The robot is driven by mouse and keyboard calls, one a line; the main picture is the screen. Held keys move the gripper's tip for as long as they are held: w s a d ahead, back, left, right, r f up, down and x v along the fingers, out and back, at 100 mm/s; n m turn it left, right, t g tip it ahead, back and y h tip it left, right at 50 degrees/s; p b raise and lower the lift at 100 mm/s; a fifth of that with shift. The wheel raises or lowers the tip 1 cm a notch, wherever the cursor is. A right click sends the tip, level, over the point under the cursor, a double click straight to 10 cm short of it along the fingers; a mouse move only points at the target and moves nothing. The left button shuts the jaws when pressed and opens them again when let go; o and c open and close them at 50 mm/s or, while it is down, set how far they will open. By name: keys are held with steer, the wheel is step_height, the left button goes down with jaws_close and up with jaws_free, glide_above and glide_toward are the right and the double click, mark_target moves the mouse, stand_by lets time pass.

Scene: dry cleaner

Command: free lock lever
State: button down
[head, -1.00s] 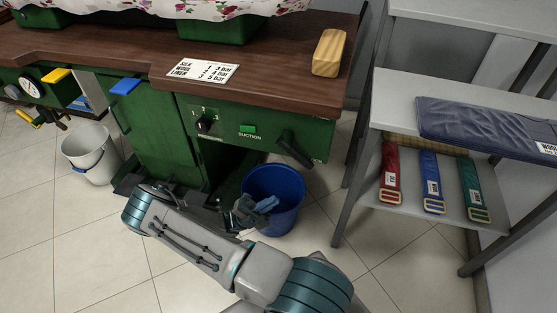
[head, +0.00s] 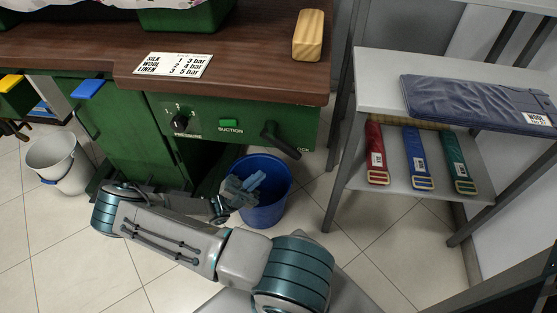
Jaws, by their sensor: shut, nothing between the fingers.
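The lock lever (head: 282,141) is a dark handle at the right end of the green machine's front panel (head: 235,112). It slants down to the right, and the lettering beside it is partly covered by the lever. My gripper (head: 246,187) is low in front of the machine, below and left of the lever and apart from it. Its grey-blue fingers look closed and empty, and they overlap the blue bucket in the picture.
A blue bucket (head: 273,207) stands on the floor behind my gripper. The panel also has a pressure knob (head: 179,127) and a green suction button (head: 229,122). A wooden block (head: 308,36) lies on the tabletop. A metal shelf (head: 372,75) stands at right.

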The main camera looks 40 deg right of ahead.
mark_target(282, 141)
steer(key=b+x, duration=0.1)
steer(key=x, duration=0.8)
steer(key=shift+d+b, duration=0.15)
steer(key=shift+b, duration=0.25)
steer(key=shift+s+r, duration=0.1)
steer(key=shift+r, duration=0.05)
steer(key=shift+s, duration=0.1)
